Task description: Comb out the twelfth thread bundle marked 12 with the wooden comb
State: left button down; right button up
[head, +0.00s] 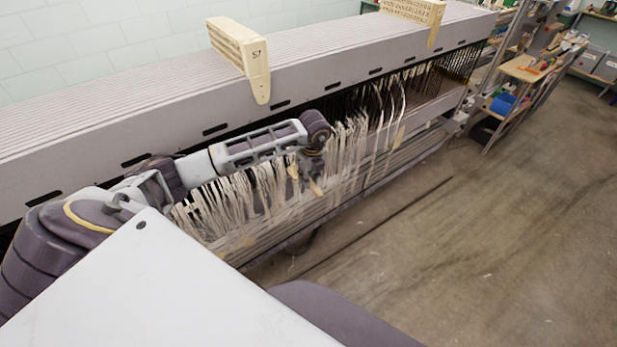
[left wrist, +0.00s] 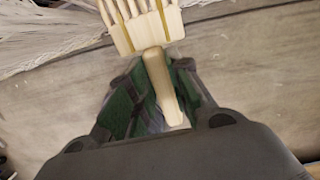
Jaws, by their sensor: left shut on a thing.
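My left gripper (left wrist: 157,115) is shut on the handle of the wooden comb (left wrist: 142,30), as the left wrist view shows. The comb's pale teeth point to the top of that view and run out of the frame. In the head view my left gripper (head: 304,176) hangs in front of the white thread bundles (head: 345,150), and a small part of the comb (head: 316,187) shows at its tip. White threads (left wrist: 50,30) also lie at the upper left of the left wrist view. I cannot make out the number 12 on any bundle. My right gripper is not in view.
A long grey loom beam (head: 160,90) runs above the threads. A wooden block marked 57 (head: 236,42) and a second wooden block (head: 415,10) sit on it. Shelves with tools (head: 520,75) stand at the right. The floor (head: 480,230) in front is clear.

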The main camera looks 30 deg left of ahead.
pick_arm(q)
jog(key=shift+w+a+b, duration=0.3)
jog(key=shift+w+a, duration=0.05)
jog(key=shift+a, duration=0.45)
dwell(1.2)
jog(key=shift+f+b, duration=1.25)
jog(key=shift+f, duration=0.55)
jog(key=shift+f+b, duration=1.25)
jog(key=shift+f, duration=0.55)
jog(key=f+b, duration=0.2)
jog(key=f, duration=0.1)
jog(key=shift+a+f+b, duration=0.2)
jog(key=shift+f+b, duration=0.05)
jog(key=shift+b, duration=0.05)
